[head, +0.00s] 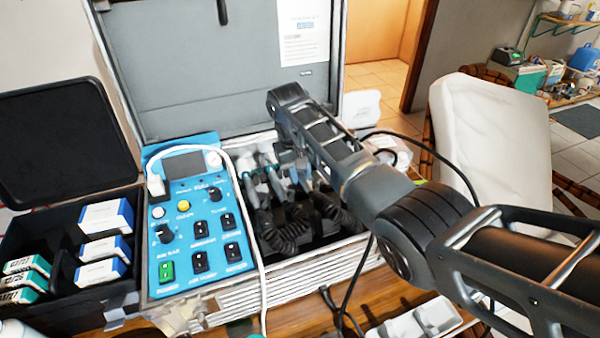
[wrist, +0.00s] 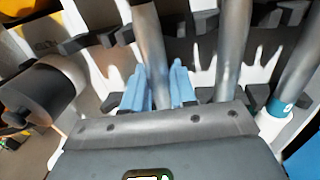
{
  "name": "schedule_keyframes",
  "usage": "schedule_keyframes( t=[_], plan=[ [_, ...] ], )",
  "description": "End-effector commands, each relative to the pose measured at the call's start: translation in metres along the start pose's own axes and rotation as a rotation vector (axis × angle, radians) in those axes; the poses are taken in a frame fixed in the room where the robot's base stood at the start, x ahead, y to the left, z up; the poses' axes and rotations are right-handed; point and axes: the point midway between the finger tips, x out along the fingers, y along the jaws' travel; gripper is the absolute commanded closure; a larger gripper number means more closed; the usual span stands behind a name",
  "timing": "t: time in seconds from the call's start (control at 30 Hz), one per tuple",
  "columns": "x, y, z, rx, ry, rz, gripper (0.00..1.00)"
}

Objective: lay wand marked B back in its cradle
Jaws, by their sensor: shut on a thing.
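My gripper (wrist: 160,88) shows in the wrist view as two light blue fingers, shut on a silver wand (wrist: 150,45) that runs up between them. No letter shows on this wand, so I cannot tell its mark. It is low among the dark cradle prongs (wrist: 92,43); whether it rests in them is unclear. A second silver wand (wrist: 232,50) stands to its right. A third, with a blue band (wrist: 280,106) bearing an unclear mark, is farther right. In the head view the wands (head: 266,170) are in the open case, and my arm largely hides the gripper.
A blue control panel (head: 190,225) fills the case's left side, with a white hose (head: 257,250) over it. Dark coiled cords (head: 285,235) lie in front of the wands. A black box (head: 60,290) with small cartons stands left. The case lid (head: 190,60) rises behind.

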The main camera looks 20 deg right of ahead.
Motion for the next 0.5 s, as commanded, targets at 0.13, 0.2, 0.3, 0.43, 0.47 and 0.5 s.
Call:
schedule_keyframes(
  t=[0.13, 0.2, 0.3, 0.43, 0.47, 0.5],
  plan=[
    [-0.0001, 0.0000, -0.0002, 0.000, 0.001, 0.000, 0.71],
    [-0.0001, 0.0000, -0.0002, 0.000, 0.001, 0.000, 0.64],
    [-0.0002, 0.0000, -0.0002, 0.000, 0.001, 0.000, 0.55],
    [-0.0002, 0.0000, -0.0003, 0.000, 0.001, 0.000, 0.44],
    [-0.0002, 0.0000, -0.0003, 0.000, 0.001, 0.000, 0.44],
    [-0.0001, 0.0000, -0.0002, 0.000, 0.001, 0.000, 0.44]
  ],
)
